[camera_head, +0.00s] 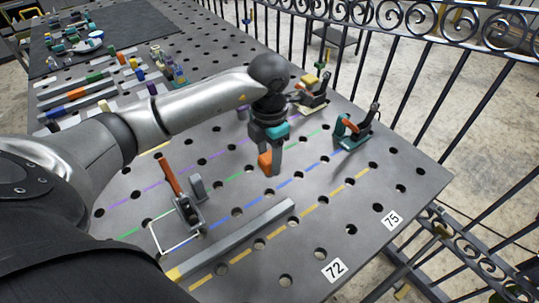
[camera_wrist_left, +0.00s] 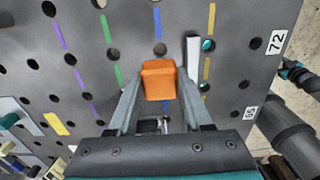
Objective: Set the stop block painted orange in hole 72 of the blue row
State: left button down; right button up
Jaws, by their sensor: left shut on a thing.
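My left gripper (camera_head: 268,168) is shut on the orange stop block (camera_head: 265,160) and holds it over the perforated grey plate (camera_head: 420,185). In the left wrist view the orange block (camera_wrist_left: 158,80) sits between the fingertips (camera_wrist_left: 158,88), its lower end hidden. The blue row is marked by blue dashes (camera_head: 283,196). In the left wrist view a blue-row hole (camera_wrist_left: 161,48) lies just beyond the block, roughly level with the 72 label (camera_wrist_left: 276,42). That label (camera_head: 333,270) also shows at the plate's near edge. I cannot tell the block's exact height. My right gripper is not in view.
A long grey bar (camera_head: 240,238) lies between the blue and yellow rows. A toggle clamp with an orange handle (camera_head: 172,180) stands left of the gripper, and another clamp (camera_head: 355,130) stands right. An iron railing (camera_head: 400,70) runs behind. Several loose parts lie at the far left.

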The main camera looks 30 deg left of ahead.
aim_at(269, 177)
pick_arm(q)
jog(key=shift+f+b, duration=2.4)
jog(key=shift+f, duration=0.75)
jog(key=shift+f, duration=0.3)
jog(key=shift+f+b, duration=0.45)
jog(key=shift+b, duration=0.15)
jog(key=shift+f+b, duration=1.2)
jog(key=shift+f, duration=0.25)
jog(key=shift+c, duration=1.2)
grip_release()
notch_tip(269, 177, up, 15)
jog(key=shift+r+p, duration=0.2)
jog(key=shift+p, duration=1)
jog(key=shift+s+f, duration=0.1)
